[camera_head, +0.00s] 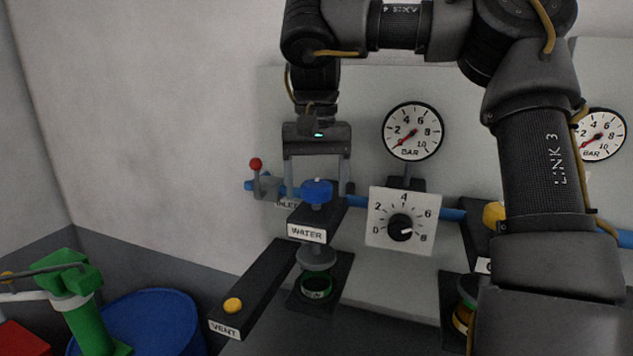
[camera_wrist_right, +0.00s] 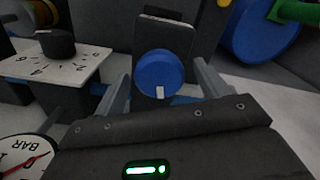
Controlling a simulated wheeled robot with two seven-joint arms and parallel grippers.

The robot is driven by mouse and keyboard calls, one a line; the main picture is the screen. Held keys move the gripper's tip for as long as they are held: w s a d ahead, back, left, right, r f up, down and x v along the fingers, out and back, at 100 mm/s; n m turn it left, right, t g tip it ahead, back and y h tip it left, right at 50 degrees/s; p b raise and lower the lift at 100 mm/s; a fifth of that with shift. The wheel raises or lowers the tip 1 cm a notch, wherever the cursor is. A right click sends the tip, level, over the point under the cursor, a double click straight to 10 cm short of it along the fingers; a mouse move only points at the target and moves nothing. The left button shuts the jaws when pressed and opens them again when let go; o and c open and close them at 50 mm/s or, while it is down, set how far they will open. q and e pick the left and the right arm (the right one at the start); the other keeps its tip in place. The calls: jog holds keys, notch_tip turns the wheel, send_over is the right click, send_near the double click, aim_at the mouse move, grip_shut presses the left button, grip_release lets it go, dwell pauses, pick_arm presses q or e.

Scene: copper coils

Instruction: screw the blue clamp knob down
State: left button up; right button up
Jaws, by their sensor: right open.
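The blue clamp knob (camera_head: 317,191) sits on top of the dark block with the WATER label (camera_head: 307,233). A clamp pad (camera_head: 318,258) and a green-ringed coil (camera_head: 316,285) are below that block. My right gripper (camera_head: 318,190) comes down from above with its two fingers apart, one on each side of the knob. In the right wrist view the knob (camera_wrist_right: 160,74) lies between the open fingers, with a white mark on its near edge. I cannot tell whether the fingers touch it. My left gripper does not show.
A white dial plate (camera_head: 404,221) stands just right of the knob, with a pressure gauge (camera_head: 412,131) above. A red-balled lever (camera_head: 256,164) is to the left. The VENT arm (camera_head: 255,290) with a yellow button reaches forward. A blue drum (camera_head: 165,318) stands lower left.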

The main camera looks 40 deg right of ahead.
aim_at(316, 183)
jog(key=shift+r, duration=0.2)
notch_tip(316, 183, up, 10)
jog(key=p, duration=1.1)
jog(key=shift+r, duration=0.25)
